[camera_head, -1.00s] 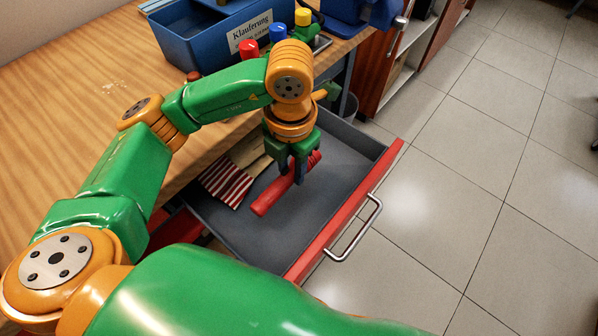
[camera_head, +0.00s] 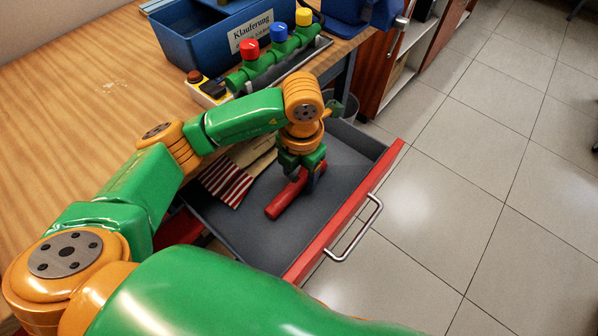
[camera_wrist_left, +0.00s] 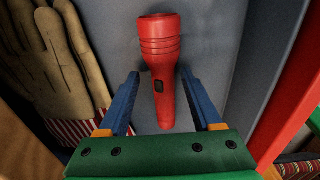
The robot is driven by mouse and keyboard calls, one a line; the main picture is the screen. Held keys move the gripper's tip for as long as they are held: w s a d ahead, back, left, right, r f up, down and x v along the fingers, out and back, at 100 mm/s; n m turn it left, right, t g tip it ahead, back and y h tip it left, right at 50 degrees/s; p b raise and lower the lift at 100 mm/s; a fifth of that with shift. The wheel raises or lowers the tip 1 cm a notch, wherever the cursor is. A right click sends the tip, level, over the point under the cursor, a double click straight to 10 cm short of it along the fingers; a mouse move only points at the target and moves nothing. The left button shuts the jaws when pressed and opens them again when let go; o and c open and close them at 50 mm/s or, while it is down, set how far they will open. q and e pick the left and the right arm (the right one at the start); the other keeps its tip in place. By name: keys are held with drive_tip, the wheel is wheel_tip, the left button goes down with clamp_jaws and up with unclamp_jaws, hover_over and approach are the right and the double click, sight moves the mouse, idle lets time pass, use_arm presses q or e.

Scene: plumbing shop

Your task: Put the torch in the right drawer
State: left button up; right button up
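The red torch (camera_head: 290,193) lies in the open drawer (camera_head: 250,240), which has a grey inside and a red front. In the left wrist view the torch (camera_wrist_left: 160,62) has its wide head at the top, and its narrow handle runs down between my fingers. My left gripper (camera_head: 307,182) is low in the drawer over the torch. In the left wrist view its blue fingers (camera_wrist_left: 163,100) are open, one on each side of the torch, with a gap on both sides. In the head view the gripper hides part of the torch. My right gripper is not in view.
Work gloves with red-striped cuffs (camera_head: 228,184) lie in the drawer left of the torch. A blue bin (camera_head: 195,50) and a green pipe with coloured knobs (camera_head: 276,62) stand on the wooden worktop (camera_head: 70,110). The drawer's handle (camera_head: 360,232) juts over clear tiled floor.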

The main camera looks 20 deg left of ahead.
sight(300, 178)
use_arm(q)
drive_tip(key=shift+r, duration=0.1)
wheel_tip(300, 178, up, 12)
drive_tip(key=p, duration=0.1)
drive_tip(key=shift+d, duration=0.15)
